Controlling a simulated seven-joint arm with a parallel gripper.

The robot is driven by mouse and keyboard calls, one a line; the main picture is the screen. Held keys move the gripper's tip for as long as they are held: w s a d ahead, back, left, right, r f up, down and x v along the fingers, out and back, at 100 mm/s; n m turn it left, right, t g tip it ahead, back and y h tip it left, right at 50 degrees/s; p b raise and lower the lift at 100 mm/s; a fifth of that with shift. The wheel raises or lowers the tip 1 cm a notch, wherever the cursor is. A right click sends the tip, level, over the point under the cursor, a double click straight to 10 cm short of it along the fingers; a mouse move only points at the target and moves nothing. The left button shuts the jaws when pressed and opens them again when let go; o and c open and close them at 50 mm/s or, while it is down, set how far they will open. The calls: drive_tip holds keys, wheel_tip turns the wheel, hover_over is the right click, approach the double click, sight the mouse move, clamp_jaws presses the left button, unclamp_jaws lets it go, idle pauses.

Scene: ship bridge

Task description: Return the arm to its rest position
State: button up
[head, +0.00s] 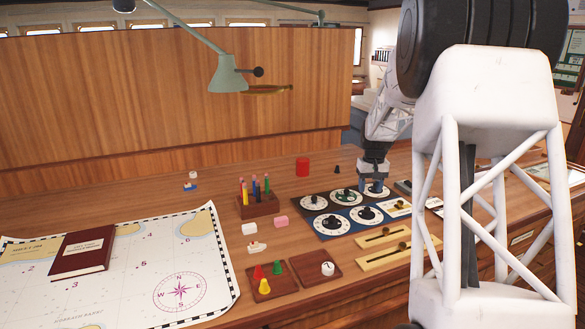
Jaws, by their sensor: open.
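My white arm (485,180) rises in the right foreground and reaches back over the wooden desk. My gripper (375,187) points down at the upper right dial of a dark panel (340,236) with several round white dials. The fingertips are small and partly merge with the dial's dark knob; whether they touch it cannot be told. I see no object lifted in the gripper. My arm hides part of the desk's right side.
A chart (120,255) with a dark red book (83,250) covers the left. A peg block (258,205), a tray of coloured cones (270,285), sliders (385,237) and a red cylinder (302,167) surround the panel. A lamp (228,75) hangs above.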

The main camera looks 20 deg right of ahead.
drive_tip(key=shift+a, duration=0.1)
drive_tip(key=s+a+r+n, duration=0.1)
drive_tip(key=s+a+r, duration=0.4)
drive_tip(key=a, duration=0.4)
drive_tip(key=s+a+r+t, duration=0.1)
drive_tip(key=s+a+r, duration=0.1)
drive_tip(key=s+a, duration=0.5)
drive_tip(key=s+a+r+n, duration=0.1)
drive_tip(key=s+a+r, duration=0.35)
drive_tip(key=a, duration=0.55)
drive_tip(key=s+a+f, duration=0.1)
drive_tip(key=s+a, duration=0.3)
drive_tip(key=s, duration=0.4)
drive_tip(key=s+a+f+n+t, duration=0.1)
drive_tip(key=s+a+f, duration=0.1)
drive_tip(key=s+a, duration=0.3)
drive_tip(key=s+a+f, duration=0.1)
drive_tip(key=s+a, duration=0.4)
drive_tip(key=s, duration=0.6)
drive_tip(key=shift+s+a+f+n+t, duration=0.2)
drive_tip(key=shift+s+f+n+t, duration=0.05)
drive_tip(key=shift+f+n+t, duration=0.1)
drive_tip(key=shift+w, duration=0.1)
